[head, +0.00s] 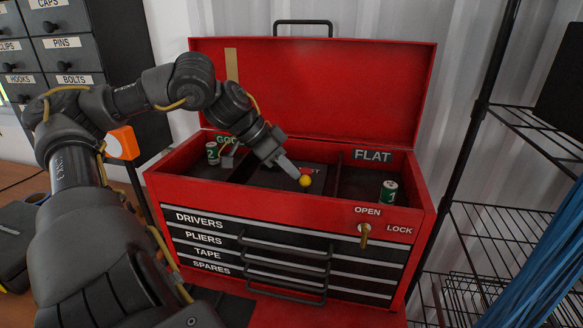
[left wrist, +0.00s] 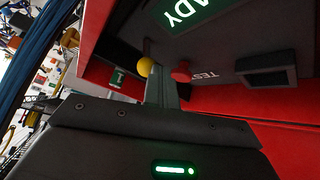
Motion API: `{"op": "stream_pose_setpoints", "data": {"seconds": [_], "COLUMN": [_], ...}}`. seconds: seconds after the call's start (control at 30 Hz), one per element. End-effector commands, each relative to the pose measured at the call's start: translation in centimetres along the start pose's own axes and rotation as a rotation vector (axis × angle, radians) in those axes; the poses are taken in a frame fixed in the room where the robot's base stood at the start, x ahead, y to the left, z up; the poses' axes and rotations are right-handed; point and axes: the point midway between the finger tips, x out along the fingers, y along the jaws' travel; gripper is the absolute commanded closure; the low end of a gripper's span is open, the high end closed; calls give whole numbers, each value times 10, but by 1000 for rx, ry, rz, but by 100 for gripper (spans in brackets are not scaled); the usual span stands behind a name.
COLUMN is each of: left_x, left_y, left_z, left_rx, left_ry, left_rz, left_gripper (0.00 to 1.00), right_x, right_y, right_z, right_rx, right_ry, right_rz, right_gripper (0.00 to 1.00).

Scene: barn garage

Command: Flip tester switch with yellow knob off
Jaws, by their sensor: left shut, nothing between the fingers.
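The yellow knob (head: 305,180) is a small ball in the middle compartment of the open red toolbox. My left gripper (head: 288,167) reaches down into that compartment, its shut fingertips right beside the knob. In the left wrist view, the yellow knob (left wrist: 145,67) shows just left of the shut fingers (left wrist: 161,90); I cannot tell whether they touch. A red knob (left wrist: 181,73) shows right of the fingers. The tester's panel (left wrist: 225,50) carries TEST lettering, a lit green display (left wrist: 190,10) ending in "ADY" and a dark window (left wrist: 266,70). My right gripper is out of view.
The red toolbox (head: 300,205) has its lid raised behind. A green can-shaped battery (head: 388,190) stands in the FLAT compartment; another (head: 212,152) is in the GOOD one. A key (head: 365,235) sits in the front lock. A wire shelf (head: 500,220) stands right.

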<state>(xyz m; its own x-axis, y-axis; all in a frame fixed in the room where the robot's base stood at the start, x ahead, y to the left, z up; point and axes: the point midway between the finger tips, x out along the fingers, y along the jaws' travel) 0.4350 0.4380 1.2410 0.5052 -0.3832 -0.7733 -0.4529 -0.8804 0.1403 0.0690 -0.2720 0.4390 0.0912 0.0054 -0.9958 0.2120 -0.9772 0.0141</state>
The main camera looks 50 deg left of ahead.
Motion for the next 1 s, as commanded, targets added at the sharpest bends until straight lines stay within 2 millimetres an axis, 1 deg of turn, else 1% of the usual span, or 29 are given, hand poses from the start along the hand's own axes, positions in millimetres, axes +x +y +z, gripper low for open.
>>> {"op": "stream_pose_setpoints", "data": {"seconds": [0.73, 1.0], "left_x": [2, -5], "left_y": [0, 2], "left_z": [0, -6], "left_rx": [1, 1], "left_ry": [-4, -4], "left_rz": [2, 2], "left_gripper": [100, 100], "right_x": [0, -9], "right_y": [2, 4], "right_z": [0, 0], "right_rx": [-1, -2], "right_ry": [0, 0], "right_rz": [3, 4], "right_gripper": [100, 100]}}
